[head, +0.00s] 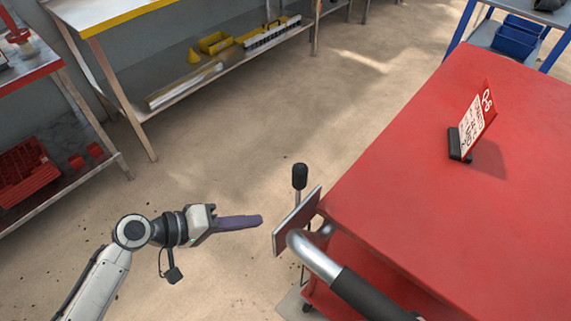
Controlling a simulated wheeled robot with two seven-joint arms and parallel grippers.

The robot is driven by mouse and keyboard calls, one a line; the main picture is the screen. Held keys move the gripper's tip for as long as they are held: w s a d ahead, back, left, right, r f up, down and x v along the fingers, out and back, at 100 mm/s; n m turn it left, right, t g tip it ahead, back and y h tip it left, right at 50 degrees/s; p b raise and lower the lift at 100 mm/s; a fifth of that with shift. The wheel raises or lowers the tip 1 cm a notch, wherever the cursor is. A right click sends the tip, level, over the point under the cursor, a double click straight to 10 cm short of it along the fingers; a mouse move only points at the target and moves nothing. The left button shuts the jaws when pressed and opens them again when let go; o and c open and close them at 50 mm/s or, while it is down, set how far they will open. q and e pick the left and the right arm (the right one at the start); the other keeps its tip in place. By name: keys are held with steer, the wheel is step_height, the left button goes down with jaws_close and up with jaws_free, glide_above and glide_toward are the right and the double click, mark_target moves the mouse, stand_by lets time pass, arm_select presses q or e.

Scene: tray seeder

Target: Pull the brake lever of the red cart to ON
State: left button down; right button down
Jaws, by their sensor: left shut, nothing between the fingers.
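The red cart (440,150) fills the right side of the head view. Its brake lever (300,178), a metal rod with a black knob, stands upright beyond the cart's near left corner. A flat plate (297,222) at that corner hides the lower part of the lever, and its face with any marking is turned away. My left gripper (258,220) is shut and empty, pointing right, a short way left of the plate and apart from the lever. My right gripper is not in view.
The cart's push handle (345,280) with a dark grip curves out at the bottom right. A sign (478,118) stands on the cart top. A yellow-edged bench (105,20) and a red-edged bench (35,75) are at the upper left. Floor (215,150) between is clear.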

mark_target(299, 190)
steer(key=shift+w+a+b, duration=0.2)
steer(key=shift+b, duration=0.15)
arm_select(q)
steer(key=w+r+g+h, duration=0.1)
steer(key=r+h, duration=0.2)
steer(key=r, duration=0.7)
steer(key=w+a+r+m+g+h, duration=0.1)
steer(key=r+h, duration=0.3)
steer(key=r, duration=0.6)
steer(key=shift+w+g, duration=0.4)
steer(key=shift+w, duration=0.15)
steer(key=s+d+p, duration=0.2)
steer(key=d, duration=0.7)
steer(key=shift+d+p, duration=0.15)
steer(key=shift+p, duration=0.15)
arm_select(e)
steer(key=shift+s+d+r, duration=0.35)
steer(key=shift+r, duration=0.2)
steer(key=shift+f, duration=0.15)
